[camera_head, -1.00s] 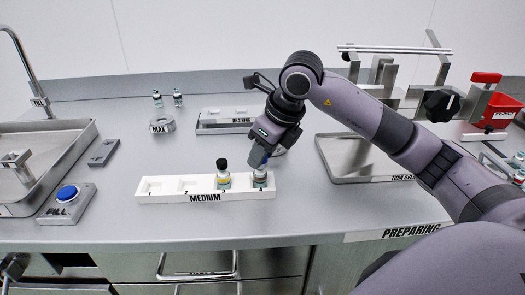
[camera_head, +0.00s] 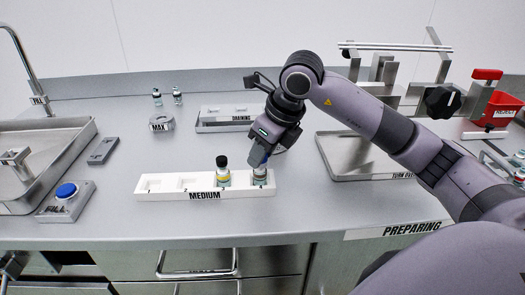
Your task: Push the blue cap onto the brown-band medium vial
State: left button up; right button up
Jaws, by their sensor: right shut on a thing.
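A white rack (camera_head: 165,194) marked MEDIUM stands on the counter with numbered slots. A vial with a brown band (camera_head: 260,179) stands upright in slot 4 at its right end. My right gripper (camera_head: 259,159) points down directly over this vial, shut on a small blue cap (camera_head: 264,158) that the fingers mostly hide. The cap is at the vial's top; I cannot tell whether it is fully seated. Another vial with a black cap and yellow band (camera_head: 223,178) stands upright in slot 3, just left of the gripper. My left gripper is not in view.
Slots 1 and 2 are empty. A draining tray (camera_head: 212,126) is behind the rack, a metal tray (camera_head: 345,172) to its right. A round MAX holder (camera_head: 162,124) and two small vials (camera_head: 157,97) stand farther back. A blue button (camera_head: 67,190) and a sink are left.

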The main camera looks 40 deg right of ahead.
jog(key=shift+f, duration=0.2)
jog(key=o, duration=1)
jog(key=shift+o, duration=0.2)
jog(key=a+v, duration=0.1)
jog(key=v, duration=0.6)
jog(key=shift+d, duration=0.45)
jog(key=shift+s+r, duration=0.1)
